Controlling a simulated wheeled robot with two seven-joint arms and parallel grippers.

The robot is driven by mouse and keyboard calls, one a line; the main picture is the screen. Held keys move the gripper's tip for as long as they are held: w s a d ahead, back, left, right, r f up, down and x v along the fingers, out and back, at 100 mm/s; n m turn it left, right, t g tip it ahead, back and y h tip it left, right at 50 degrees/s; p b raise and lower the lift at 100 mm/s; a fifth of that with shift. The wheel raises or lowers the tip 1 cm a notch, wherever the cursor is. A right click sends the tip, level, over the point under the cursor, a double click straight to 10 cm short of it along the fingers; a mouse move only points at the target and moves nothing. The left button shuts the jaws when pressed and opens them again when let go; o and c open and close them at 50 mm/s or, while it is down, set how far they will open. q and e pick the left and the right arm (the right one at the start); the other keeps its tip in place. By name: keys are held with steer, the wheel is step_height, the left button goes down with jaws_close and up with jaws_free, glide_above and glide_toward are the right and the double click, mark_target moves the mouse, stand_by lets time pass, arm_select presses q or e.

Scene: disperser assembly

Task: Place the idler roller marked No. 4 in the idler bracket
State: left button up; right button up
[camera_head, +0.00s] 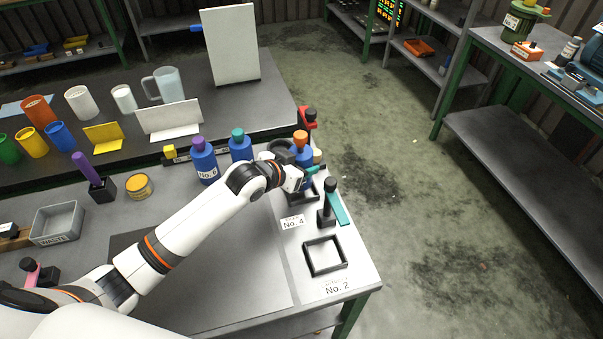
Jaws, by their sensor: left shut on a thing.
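My left gripper (304,177) is at the right end of the bench, behind the No. 4 label (292,222). It is shut on a blue bottle-like piece with an orange top (301,137), which looks about upright. A dark square frame (303,197) lies just under it, partly hidden by the gripper. I cannot tell whether the piece sits in the frame or is above it. No marking on the piece is readable. I see no part clearly recognisable as an idler roller or idler bracket. My right gripper is not in view.
An empty square frame (325,256) lies by the No. 2 label (337,287). A black post with a teal lever (329,203) stands close right of my gripper. Blue bottles with purple (204,163) and teal (240,149) tops stand left. A waste bin (57,223) is far left.

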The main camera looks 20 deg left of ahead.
arm_select(q)
step_height(320, 180, down, 2)
steer(key=shift+f, duration=0.65)
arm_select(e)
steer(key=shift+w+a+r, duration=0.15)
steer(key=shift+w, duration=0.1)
arm_select(q)
steer(key=o, duration=0.7)
steer(key=shift+f, duration=0.25)
steer(key=o, duration=0.5)
steer(key=shift+c, duration=0.2)
steer(key=shift+r, duration=0.1)
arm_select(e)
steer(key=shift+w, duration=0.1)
arm_select(q)
steer(key=shift+s+r, duration=0.15)
steer(key=v, duration=1.2)
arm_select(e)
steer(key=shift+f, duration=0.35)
